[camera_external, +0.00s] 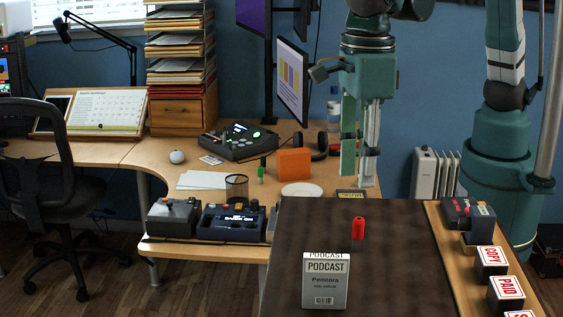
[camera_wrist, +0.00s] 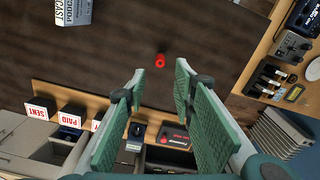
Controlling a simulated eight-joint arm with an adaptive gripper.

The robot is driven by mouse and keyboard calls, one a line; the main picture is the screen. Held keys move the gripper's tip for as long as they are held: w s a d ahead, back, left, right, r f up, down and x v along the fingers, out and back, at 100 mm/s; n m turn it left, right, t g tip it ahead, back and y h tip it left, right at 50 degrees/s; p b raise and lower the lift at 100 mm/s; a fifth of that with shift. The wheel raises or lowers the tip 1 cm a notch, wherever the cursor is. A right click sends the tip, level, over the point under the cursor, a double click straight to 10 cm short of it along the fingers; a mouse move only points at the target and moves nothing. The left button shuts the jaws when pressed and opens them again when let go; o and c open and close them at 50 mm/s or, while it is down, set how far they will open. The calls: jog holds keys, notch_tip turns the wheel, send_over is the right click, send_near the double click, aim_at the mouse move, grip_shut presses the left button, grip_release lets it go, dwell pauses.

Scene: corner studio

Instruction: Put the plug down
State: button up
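A small red cylinder (camera_external: 358,228), the thing here that looks most like the plug, stands on the dark tabletop (camera_external: 400,260). It also shows in the wrist view, as a red piece with a dark centre (camera_wrist: 160,61), beyond my fingertips and apart from them. My gripper (camera_external: 358,180) points down above and behind it in the external view. In the wrist view my gripper (camera_wrist: 158,86) has its two green fingers spread wide, with nothing held between them.
A grey and white podcast box (camera_external: 325,283) stands on the dark surface. A wooden strip at right holds a dark device (camera_external: 467,214) and COPY and PAID stamp blocks (camera_external: 491,258). An orange box (camera_external: 294,164) stands on the desk behind. The dark surface around the red cylinder is clear.

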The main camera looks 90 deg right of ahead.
jog(key=shift+d, duration=0.1)
jog(key=w+d+r+m+t+y, duration=0.1)
jog(key=w+d+r+m, duration=0.25)
jog(key=d+m, duration=0.9)
jog(key=w+d+r+m+t, duration=0.2)
jog(key=d+r+m, duration=0.3)
jog(key=d, duration=1.4)
jog(key=s+d+f+m+t, duration=0.1)
jog(key=s+d+m, duration=0.3)
jog(key=d+m, duration=0.3)
jog(key=s+d+f+m+t, duration=0.1)
jog(key=s+d+m, duration=0.3)
jog(key=d+m, duration=0.3)
jog(key=s+d+f+m+t+h, duration=0.1)
jog(key=s+d+m, duration=0.3)
jog(key=d, duration=1.1)
jog(key=shift+s+f+m+t, duration=0.2)
jog(key=shift+f+m+t, duration=0.35)
jog(key=shift+m, duration=1.3)
jog(key=shift+f, duration=0.1)
